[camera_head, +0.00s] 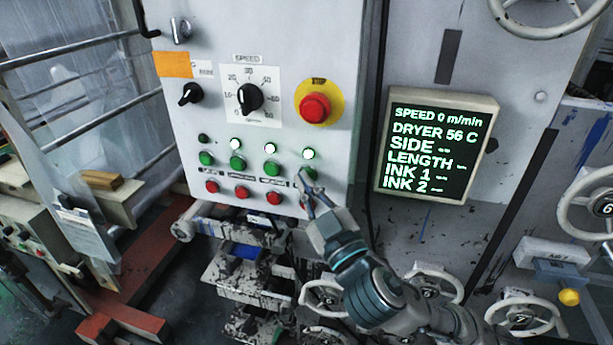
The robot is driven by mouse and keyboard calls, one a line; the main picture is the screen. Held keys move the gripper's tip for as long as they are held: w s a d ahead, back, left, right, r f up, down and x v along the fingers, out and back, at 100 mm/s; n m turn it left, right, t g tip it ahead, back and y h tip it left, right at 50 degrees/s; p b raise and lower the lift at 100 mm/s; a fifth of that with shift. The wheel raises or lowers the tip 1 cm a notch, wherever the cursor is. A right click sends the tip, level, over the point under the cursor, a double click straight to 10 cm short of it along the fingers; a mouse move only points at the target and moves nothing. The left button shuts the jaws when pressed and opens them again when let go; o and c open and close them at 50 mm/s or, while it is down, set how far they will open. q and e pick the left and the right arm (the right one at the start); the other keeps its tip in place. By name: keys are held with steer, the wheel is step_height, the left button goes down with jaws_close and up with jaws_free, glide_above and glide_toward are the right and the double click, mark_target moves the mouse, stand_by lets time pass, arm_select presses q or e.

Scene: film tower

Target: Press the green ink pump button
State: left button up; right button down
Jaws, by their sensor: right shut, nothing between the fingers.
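A row of green buttons sits on the grey control panel (185,95), with red buttons below and small lamps above. The rightmost green button (311,173) is partly covered by my right gripper (304,177). That gripper is shut and empty, with its fingertips at or just in front of this button; I cannot tell whether they touch it. The other green buttons, the third one (271,168), the second one (237,162) and the leftmost one (207,158), are uncovered. The labels are too small to read, so I cannot tell which is the ink pump. My left gripper is not in view.
The lamp above the rightmost green button (308,154) is lit white; the leftmost lamp (203,138) is dark. A red stop button (314,107) and a speed dial (249,98) sit above. A display (435,150) is to the right. Handwheels (436,285) stand near my right arm.

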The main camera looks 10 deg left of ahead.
steer(key=shift+s, duration=0.7)
steer(key=s, duration=0.5)
steer(key=shift+a, duration=0.15)
steer(key=shift+f, duration=0.1)
stand_by(0.6)
